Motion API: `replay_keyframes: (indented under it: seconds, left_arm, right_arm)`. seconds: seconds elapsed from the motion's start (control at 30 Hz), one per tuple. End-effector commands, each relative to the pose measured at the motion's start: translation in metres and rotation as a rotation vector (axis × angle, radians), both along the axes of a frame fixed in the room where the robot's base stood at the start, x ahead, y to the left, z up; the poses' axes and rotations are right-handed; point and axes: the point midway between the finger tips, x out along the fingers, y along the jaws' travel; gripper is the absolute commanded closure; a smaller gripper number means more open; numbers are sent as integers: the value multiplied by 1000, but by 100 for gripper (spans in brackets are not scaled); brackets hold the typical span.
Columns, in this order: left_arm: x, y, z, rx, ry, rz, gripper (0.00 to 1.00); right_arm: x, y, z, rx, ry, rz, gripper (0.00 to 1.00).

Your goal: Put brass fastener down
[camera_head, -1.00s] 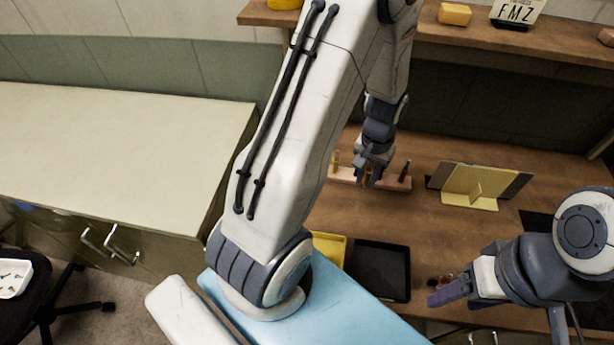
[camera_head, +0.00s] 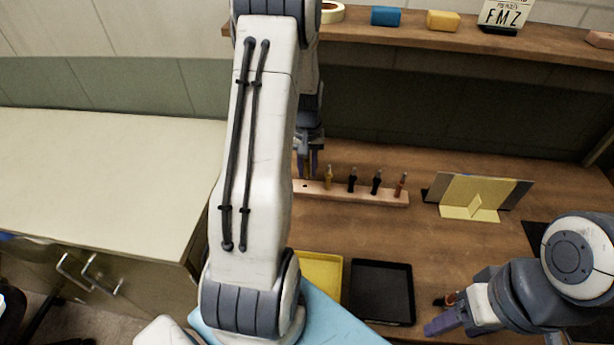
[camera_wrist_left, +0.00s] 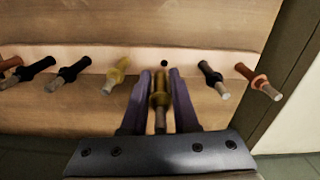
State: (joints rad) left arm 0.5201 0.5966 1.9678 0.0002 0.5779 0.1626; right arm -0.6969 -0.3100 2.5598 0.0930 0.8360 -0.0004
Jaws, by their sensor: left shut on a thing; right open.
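My left gripper (camera_head: 308,165) is shut on a brass fastener (camera_wrist_left: 160,92), which shows between its fingers in the left wrist view (camera_wrist_left: 160,100). It is over the wooden rack (camera_head: 345,192), in front of an empty hole (camera_wrist_left: 164,63). I cannot tell whether the fastener touches the rack. Another brass fastener (camera_head: 329,177) stands in the rack beside the gripper, followed by two black ones (camera_head: 352,180) and a copper one (camera_head: 401,185). My right gripper (camera_head: 445,323) is open at the lower right, with no held thing visible.
A yellow tray (camera_head: 320,275) and a black tray (camera_head: 382,290) lie in front of the rack. A panel on a yellow stand (camera_head: 470,213) is at the right. Small dark and red items (camera_head: 447,299) lie near my right gripper. A shelf (camera_head: 420,37) runs above the bench.

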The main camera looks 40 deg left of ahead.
Motion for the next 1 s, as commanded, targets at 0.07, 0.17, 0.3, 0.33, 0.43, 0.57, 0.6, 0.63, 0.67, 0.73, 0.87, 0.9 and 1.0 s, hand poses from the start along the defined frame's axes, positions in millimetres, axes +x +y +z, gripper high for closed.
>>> replay_keyframes:
  seconds: [0.07, 0.17, 0.3, 0.33, 0.43, 0.57, 0.6, 0.63, 0.67, 0.73, 0.87, 0.9, 1.0]
  left_arm:
    - [0, 6, -3, 1, -1, -1, 100]
    - [0, 8, -11, -1, 2, -2, 100]
    - [-1, 7, -32, -2, 4, -2, 100]
    - [0, 7, -36, -2, 4, -2, 100]
    - [0, 7, -44, -1, 2, -2, 100]
    - [-1, 6, -47, -2, 2, -2, 100]
    - [-1, 6, -47, -2, 4, -2, 100]
    - [-1, 6, -48, -2, 4, -2, 100]
    - [-1, 6, -48, -2, 5, -2, 64]
    - [-1, 6, -48, -2, 5, -2, 42]
    - [0, 6, -47, -2, 2, -2, 42]
    - [0, 6, -46, -1, 2, -3, 42]
    - [0, 7, -46, -1, 1, -2, 42]
  right_arm:
    - [0, 0, 2, 0, 0, 0, 37]
    - [0, 0, 4, 0, 0, 0, 37]
    - [0, 0, 10, 0, 0, 0, 37]
    - [0, 0, 11, 0, 0, 0, 37]
    - [0, 0, 12, 0, 0, 0, 37]
    - [0, 0, 11, 0, 0, 0, 37]
    - [0, 0, 11, 0, 0, 0, 37]
    - [0, 0, 11, 0, 0, 0, 37]
    - [0, 0, 11, 0, 0, 0, 37]
    - [0, 0, 11, 0, 0, 0, 37]
    - [0, 0, 11, 0, 0, 0, 37]
    - [0, 0, 11, 0, 0, 0, 37]
    - [0, 0, 11, 0, 0, 0, 37]
